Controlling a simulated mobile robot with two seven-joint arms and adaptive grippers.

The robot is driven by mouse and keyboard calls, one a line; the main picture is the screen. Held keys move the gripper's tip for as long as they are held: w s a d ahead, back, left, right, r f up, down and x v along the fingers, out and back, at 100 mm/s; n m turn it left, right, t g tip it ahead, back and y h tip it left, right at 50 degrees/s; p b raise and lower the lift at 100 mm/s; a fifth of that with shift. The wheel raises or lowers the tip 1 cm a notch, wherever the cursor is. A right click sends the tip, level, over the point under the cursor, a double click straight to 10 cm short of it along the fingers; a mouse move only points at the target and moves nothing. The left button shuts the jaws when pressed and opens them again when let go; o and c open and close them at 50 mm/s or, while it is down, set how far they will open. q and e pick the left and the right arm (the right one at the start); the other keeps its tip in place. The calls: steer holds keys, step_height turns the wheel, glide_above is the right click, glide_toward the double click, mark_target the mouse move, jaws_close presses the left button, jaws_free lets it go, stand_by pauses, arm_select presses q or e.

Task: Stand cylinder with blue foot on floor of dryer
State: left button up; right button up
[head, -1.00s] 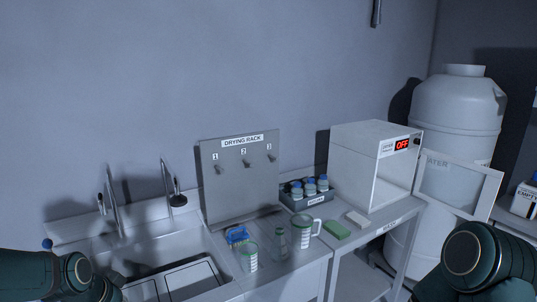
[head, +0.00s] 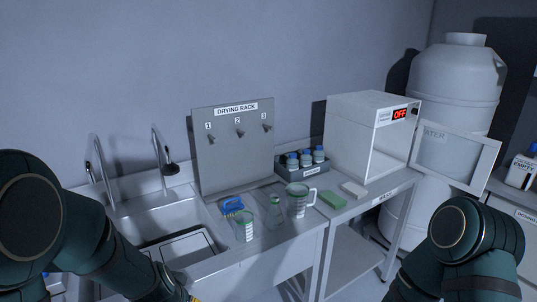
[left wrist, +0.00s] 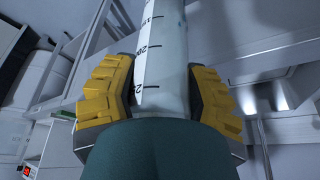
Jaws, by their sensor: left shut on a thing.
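My left gripper (left wrist: 163,88) is shut on a clear graduated cylinder (left wrist: 165,45) with dark scale marks, its yellow fingers on both sides. The cylinder's foot is not visible, so I cannot see its colour. In the head view only a yellow bit of this gripper (head: 194,298) shows at the bottom edge, in front of the sink. The dryer (head: 352,140) is a white box on the right-hand table, its display reading OFF. Its door (head: 455,158) stands open to the right, and part of its floor (head: 385,188) shows bare. My right arm is at lower right, its gripper out of view.
The sink (head: 165,222) is at left, the drying rack (head: 215,160) behind the counter with empty pegs.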

arm_select(q)
steer(key=shift+n, duration=0.8)
steer(key=f, duration=0.2)
steer(key=s+d+f+b, duration=0.1)
steer(key=f, duration=0.1)
steer(key=s+d+f, duration=0.1)
steer(key=f, duration=0.1)
steer(key=shift+s+d+b, duration=0.1)
steer(key=shift+d+b, duration=0.05)
steer(key=shift+b, duration=0.25)
steer(key=shift+s+d+f+y, duration=0.15)
steer(key=shift+s+f+y, duration=0.1)
steer(key=shift+s+y, duration=0.05)
